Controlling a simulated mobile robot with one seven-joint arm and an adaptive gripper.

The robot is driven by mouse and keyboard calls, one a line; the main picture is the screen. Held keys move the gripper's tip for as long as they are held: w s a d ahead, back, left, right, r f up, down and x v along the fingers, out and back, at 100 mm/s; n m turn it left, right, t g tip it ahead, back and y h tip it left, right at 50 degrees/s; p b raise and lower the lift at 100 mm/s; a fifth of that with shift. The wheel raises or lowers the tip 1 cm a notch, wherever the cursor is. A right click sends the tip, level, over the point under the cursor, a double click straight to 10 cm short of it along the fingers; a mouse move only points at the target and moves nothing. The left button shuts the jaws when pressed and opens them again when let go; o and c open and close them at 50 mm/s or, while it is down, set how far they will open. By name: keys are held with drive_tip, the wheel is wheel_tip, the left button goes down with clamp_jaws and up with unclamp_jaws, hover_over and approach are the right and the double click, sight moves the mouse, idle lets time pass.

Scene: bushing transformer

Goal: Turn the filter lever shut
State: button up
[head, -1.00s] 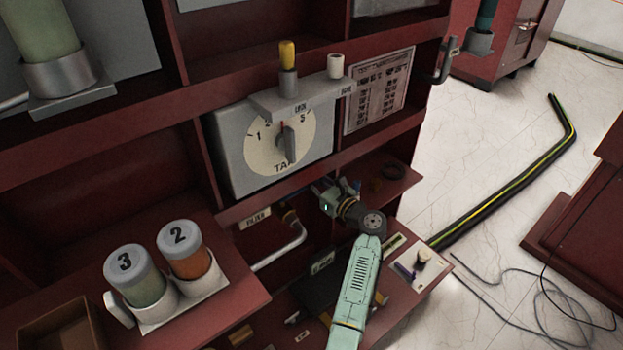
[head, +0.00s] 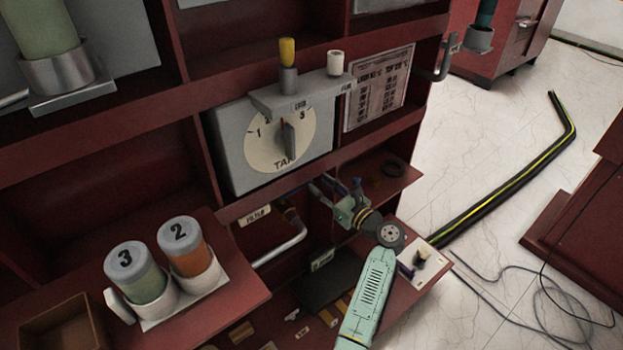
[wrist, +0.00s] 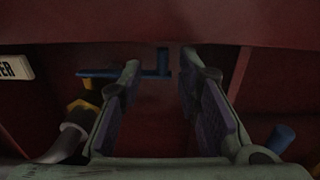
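The filter lever (wrist: 120,73) is a blue bar running sideways from a brass valve fitting (wrist: 84,104), with an upright blue end piece. In the wrist view that end shows between my fingertips and looks beyond them; I cannot tell the exact gap. In the head view the brass fitting (head: 290,214) sits beside the FILTER label (head: 255,215), under the tap dial. My gripper (wrist: 160,66) is open and empty, its two fingers spread. In the head view my gripper (head: 322,188) points left into the cabinet, and the lever is mostly in shadow there.
The dial box (head: 235,150) hangs just above. A white bent pipe (head: 285,247) runs below the valve. A second blue piece (wrist: 279,137) stands right of my fingers. Jars 2 and 3 sit on the left shelf (head: 235,290). A red shelf edge (wrist: 160,22) crosses above the fingers.

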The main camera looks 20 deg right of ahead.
drive_tip(key=v, duration=0.6)
drive_tip(key=shift+a, duration=0.1)
drive_tip(key=shift+s, duration=0.1)
